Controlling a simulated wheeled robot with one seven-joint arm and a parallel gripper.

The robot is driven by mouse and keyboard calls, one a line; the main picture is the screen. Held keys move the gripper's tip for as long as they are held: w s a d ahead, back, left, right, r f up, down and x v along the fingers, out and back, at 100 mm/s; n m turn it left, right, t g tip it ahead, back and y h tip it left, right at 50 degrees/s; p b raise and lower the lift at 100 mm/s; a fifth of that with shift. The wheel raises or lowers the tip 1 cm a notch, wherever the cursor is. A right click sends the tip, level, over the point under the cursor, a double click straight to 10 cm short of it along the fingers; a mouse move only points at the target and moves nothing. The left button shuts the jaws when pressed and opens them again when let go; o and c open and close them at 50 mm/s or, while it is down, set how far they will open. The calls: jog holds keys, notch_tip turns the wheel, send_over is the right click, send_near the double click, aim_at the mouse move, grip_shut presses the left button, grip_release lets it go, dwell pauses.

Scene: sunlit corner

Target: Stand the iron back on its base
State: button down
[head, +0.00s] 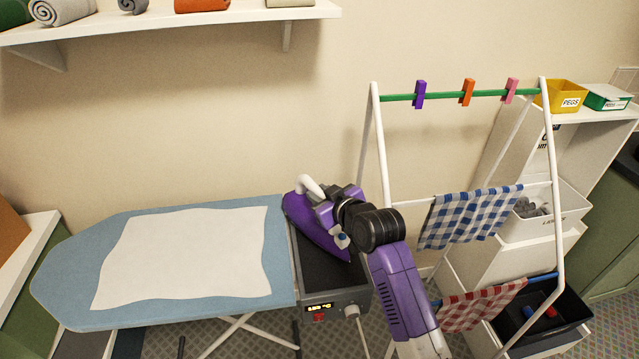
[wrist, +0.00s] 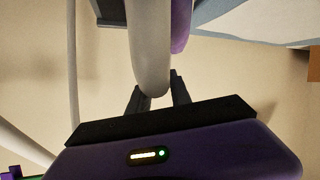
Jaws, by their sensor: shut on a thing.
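The purple iron (head: 310,228) with a white handle (head: 311,186) is at the dark base (head: 325,268) beside the ironing board. Its body lies over the base's top, slanting down to the right; whether it touches all along I cannot tell. My gripper (head: 322,197) is shut on the iron's handle from above and behind. In the wrist view the pale handle (wrist: 150,50) passes between the two dark fingers of my gripper (wrist: 159,92), with a purple part of the iron (wrist: 180,27) behind it. My gripper hides part of the iron in the head view.
The blue ironing board (head: 75,265) carries a white cloth (head: 190,255) on the left. A white drying rack (head: 372,130) with checked cloths (head: 470,216) stands close to my arm on the right. A shelf (head: 200,18) with rolled towels is above.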

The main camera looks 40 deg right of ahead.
dwell(0.4)
jog(key=shift+f, duration=0.2)
jog(key=c, duration=1.2)
grip_release()
jog(key=shift+f, duration=0.2)
jog(key=shift+o, duration=0.2)
jog(key=shift+r, duration=0.1)
jog(key=b+v, duration=0.1)
jog(key=v, duration=1.1)
